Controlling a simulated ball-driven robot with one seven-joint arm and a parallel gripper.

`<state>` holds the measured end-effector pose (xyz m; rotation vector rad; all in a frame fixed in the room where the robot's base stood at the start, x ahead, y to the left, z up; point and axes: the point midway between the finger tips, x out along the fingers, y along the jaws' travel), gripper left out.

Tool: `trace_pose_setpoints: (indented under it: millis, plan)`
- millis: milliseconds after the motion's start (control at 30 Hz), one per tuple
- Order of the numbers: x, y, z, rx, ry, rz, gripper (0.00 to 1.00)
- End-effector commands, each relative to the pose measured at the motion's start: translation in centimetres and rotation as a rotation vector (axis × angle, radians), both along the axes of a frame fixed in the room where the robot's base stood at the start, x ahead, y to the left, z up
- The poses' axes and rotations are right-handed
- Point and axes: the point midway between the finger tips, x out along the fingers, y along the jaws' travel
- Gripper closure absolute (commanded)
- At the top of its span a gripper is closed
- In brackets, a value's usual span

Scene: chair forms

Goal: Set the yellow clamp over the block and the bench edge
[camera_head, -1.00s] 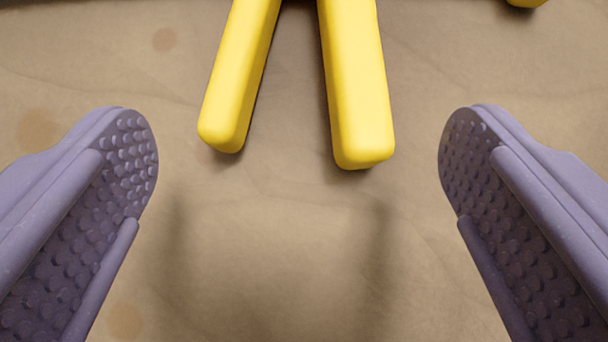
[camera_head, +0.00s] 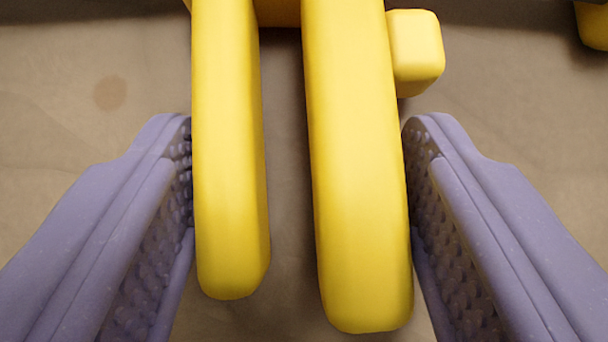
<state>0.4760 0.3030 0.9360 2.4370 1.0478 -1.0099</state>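The yellow clamp's two bar-like handles (camera_head: 355,190) run down the middle of the view, nearly parallel with a narrow gap between them. Their near ends are rounded. The clamp's far part is cut off by the top edge. A small yellow stub (camera_head: 417,45) shows beside the right handle. My gripper (camera_head: 298,130) has one purple studded finger on the outer side of each handle. Both fingers appear to press on the handles, so it looks shut on the clamp. The block and the bench edge are not recognisable in this view.
The clamp is over a tan, stained surface (camera_head: 90,60). Another yellow piece (camera_head: 593,25) is partly visible at the top right corner. A dark band runs along the top edge. The surface left of the clamp looks clear.

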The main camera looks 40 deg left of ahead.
Motion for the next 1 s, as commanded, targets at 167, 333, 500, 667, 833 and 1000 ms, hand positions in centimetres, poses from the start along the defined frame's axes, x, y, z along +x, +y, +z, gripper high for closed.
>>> trace_pose_setpoints:
  millis: [167,333,500,667,833,1000]
  plan:
    - [0.0,0.0,0.0,0.001,0.000,0.001,0.83]
    - [0.0,0.1,0.6,0.003,-0.003,0.000,0.90]
    - [0.0,0.1,2.5,0.003,-0.003,0.000,0.91]
    - [0.1,0.0,4.4,0.002,-0.003,-0.001,0.91]
    - [0.0,0.0,5.3,0.002,-0.002,0.000,0.91]
    - [0.0,0.0,5.1,0.002,-0.002,0.000,0.91]
